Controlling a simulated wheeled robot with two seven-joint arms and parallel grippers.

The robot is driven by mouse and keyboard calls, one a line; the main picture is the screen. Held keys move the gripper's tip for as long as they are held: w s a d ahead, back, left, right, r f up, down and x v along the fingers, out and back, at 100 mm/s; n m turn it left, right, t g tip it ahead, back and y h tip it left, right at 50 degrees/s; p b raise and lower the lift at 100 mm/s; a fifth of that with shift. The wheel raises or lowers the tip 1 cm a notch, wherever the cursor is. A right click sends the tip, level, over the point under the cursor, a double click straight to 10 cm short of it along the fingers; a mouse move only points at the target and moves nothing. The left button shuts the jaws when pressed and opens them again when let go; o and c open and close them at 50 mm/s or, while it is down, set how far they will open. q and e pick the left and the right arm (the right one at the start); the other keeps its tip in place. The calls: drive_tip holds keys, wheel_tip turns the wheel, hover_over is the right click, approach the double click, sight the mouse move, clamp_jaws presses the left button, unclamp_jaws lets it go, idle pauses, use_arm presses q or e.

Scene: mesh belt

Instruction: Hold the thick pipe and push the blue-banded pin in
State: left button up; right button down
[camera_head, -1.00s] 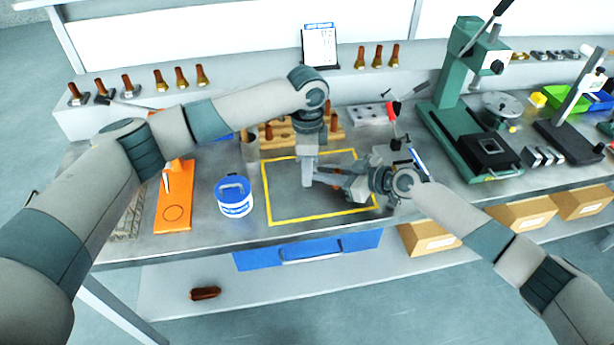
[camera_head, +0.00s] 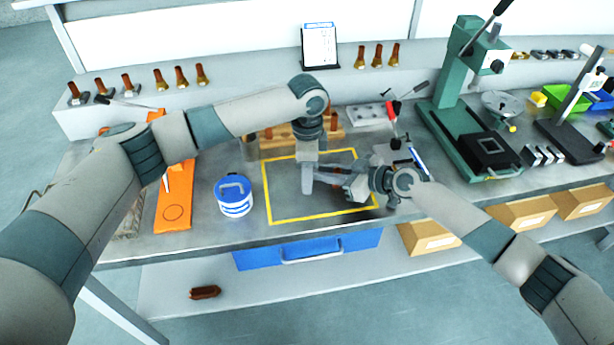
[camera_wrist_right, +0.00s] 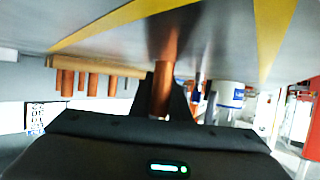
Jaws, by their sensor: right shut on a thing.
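My right gripper (camera_head: 335,178) is over the yellow-outlined area of the bench, coming in from the right. In the right wrist view its jaws (camera_wrist_right: 163,112) are shut on a copper-brown rod (camera_wrist_right: 162,92). I cannot tell whether this rod is the thick pipe or the pin; no blue band shows clearly on it. My left gripper (camera_head: 308,182) points straight down just left of the right gripper's tips, very close to them. Its jaws are too small to read, and anything between them is hidden. I cannot pick out the blue-banded pin.
A wooden rack (camera_head: 283,132) with brown pegs stands behind the yellow outline (camera_head: 270,200). A white and blue bucket (camera_head: 235,205) and an orange board (camera_head: 173,212) are at left. A green press (camera_head: 455,110) stands at right. A brown piece (camera_head: 205,292) lies on the lower shelf.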

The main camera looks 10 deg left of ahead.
use_arm(q)
drive_tip(key=shift+r, duration=0.15)
wheel_tip(320, 180, up, 12)
idle(0.5)
idle(0.3)
drive_tip(key=shift+o, duration=0.5)
drive_tip(key=shift+s+a+f, duration=0.15)
drive_tip(key=shift+a+f, duration=0.1)
drive_tip(key=shift+f, duration=0.6)
drive_tip(key=shift+f, duration=3.4)
